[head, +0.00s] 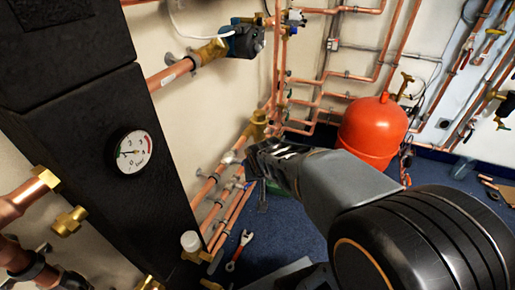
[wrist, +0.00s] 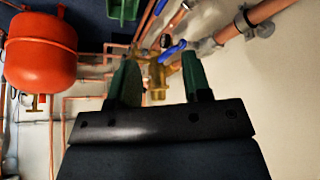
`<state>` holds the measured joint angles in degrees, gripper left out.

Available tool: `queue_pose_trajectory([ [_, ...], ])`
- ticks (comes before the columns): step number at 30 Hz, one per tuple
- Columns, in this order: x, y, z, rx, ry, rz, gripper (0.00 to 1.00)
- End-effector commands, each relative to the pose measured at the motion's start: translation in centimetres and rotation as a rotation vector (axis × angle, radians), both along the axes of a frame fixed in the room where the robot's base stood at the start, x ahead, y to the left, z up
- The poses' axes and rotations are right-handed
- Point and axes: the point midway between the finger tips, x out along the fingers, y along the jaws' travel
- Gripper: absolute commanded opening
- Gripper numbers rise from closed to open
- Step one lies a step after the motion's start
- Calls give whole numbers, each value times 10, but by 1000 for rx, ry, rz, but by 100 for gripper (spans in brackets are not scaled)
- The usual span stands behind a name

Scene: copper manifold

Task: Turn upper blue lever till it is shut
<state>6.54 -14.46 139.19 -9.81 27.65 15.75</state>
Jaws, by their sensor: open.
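The wrist view is upside down against the head view. In it a blue lever (wrist: 172,50) sits on a brass valve body on the copper pipes, just beyond and between my fingers; it seems to be the upper one. Another blue piece (wrist: 186,5) shows at the picture's top edge, probably a lower lever. My gripper (wrist: 161,68) is open, with its two green fingers on either side of a brass fitting (wrist: 157,82). Nothing is held, and contact with the lever cannot be told.
A red vessel (head: 372,130) stands right of my arm. A black cabinet with a gauge (head: 131,152) stands at the left. Copper pipes (head: 222,195) run close along the wall below my gripper. A wrench (head: 239,250) lies on the blue floor (head: 285,240).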

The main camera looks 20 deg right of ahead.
Motion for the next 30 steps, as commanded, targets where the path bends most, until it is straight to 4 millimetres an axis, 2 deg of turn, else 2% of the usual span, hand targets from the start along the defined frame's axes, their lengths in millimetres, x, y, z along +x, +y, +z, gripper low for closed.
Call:
queue_pose_trajectory([
  [1, 23, -18, -8, 3, -62, -60, 45],
  [3, 58, -41, -18, 27, -187, -128, 45],
  [6, 100, -70, -36, 115, -367, -197, 45],
  [9, 129, -91, -59, 268, -525, -240, 45],
  [12, 142, -103, -83, 474, -650, -264, 45],
  [16, 141, -111, -109, 782, -760, -285, 45],
  [21, 120, -114, -131, 1160, -832, -308, 45],
  [25, 102, -115, -139, 1374, -853, -316, 45],
  [30, 89, -115, -143, 1528, -864, -318, 45],
])
